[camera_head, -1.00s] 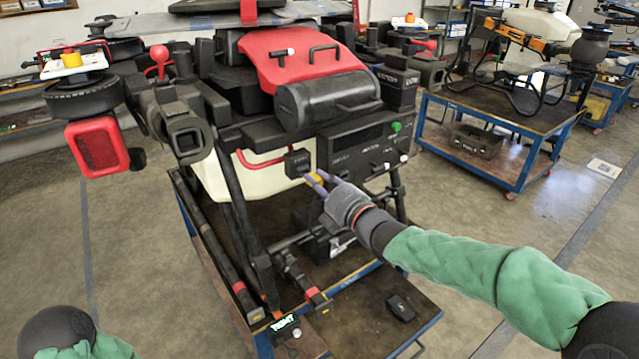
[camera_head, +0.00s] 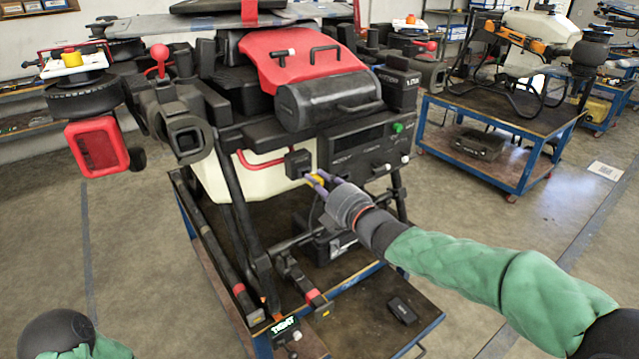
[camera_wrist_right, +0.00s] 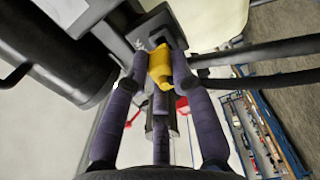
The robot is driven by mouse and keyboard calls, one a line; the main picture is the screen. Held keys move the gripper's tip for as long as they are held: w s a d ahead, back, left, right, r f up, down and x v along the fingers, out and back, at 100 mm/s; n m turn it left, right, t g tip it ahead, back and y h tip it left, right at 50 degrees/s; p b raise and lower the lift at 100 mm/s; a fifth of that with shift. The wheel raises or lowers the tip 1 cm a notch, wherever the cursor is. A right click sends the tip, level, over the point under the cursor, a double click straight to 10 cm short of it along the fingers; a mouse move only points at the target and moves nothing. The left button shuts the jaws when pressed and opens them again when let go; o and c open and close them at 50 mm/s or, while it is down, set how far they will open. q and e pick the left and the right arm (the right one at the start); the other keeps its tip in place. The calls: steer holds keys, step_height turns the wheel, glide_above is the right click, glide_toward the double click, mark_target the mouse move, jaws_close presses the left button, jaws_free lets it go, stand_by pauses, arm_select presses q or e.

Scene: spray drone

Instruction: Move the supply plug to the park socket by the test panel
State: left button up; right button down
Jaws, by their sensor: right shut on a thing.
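My right gripper (camera_head: 316,181) is shut on the yellow supply plug (camera_wrist_right: 160,68), below the front of the drone. In the right wrist view its purple fingers (camera_wrist_right: 160,75) press on both sides of the plug. A black socket block (camera_head: 298,163) sits just beyond the fingertips, left of the test panel (camera_head: 360,148) with its green knob. In the right wrist view the block's square opening (camera_wrist_right: 160,40) is right at the plug's far end. I cannot tell whether the plug is seated in it.
A black cable (camera_wrist_right: 250,80) runs off to the right in the wrist view. The white tank (camera_head: 225,185) and dark landing legs (camera_head: 232,200) are close to the hand. A blue-framed cart (camera_head: 430,325) stands below. Open floor lies to the right.

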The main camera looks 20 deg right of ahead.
stand_by(0.4)
steer(key=shift+b, duration=0.45)
steer(key=shift+b, duration=0.3)
stand_by(0.3)
steer(key=shift+x, duration=1.25)
steer(key=c, duration=1)
jaws_free()
steer(key=v, duration=1.2)
steer(key=shift+f, duration=0.1)
